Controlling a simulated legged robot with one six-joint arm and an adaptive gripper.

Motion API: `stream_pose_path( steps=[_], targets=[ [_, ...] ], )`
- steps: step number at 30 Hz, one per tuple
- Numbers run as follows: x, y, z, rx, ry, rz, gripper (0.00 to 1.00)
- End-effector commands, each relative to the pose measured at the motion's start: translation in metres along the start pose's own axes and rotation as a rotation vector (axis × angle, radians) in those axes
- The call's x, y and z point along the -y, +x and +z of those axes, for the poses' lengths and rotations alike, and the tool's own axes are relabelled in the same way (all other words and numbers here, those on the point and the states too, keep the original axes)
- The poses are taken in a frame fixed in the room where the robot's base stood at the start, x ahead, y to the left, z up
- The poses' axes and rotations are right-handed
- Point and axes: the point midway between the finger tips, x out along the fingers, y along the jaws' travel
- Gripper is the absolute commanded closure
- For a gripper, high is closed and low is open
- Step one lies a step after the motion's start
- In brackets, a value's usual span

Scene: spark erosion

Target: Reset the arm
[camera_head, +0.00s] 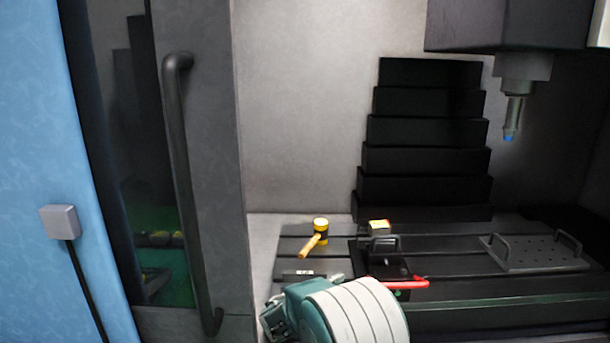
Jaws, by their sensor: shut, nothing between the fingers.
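A teal and white rounded part of my arm (350,312) shows at the bottom centre, in front of the machine's work table (450,262). My gripper's fingers cannot be made out in this view. The near part of the table behind my arm is hidden by it.
A spindle (513,110) hangs at upper right. A door with a long handle (184,190) stands left.

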Motion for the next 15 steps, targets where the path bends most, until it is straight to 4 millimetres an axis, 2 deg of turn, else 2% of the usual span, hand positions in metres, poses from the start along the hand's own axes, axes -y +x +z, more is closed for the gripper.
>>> stream_pose_path(
  steps=[8,15],
  targets=[
    [-0.018,0.005,0.029,0.075,0.016,-0.063,1.0],
    [-0.036,0.008,0.067,0.163,0.039,-0.151,1.0]
  ],
)
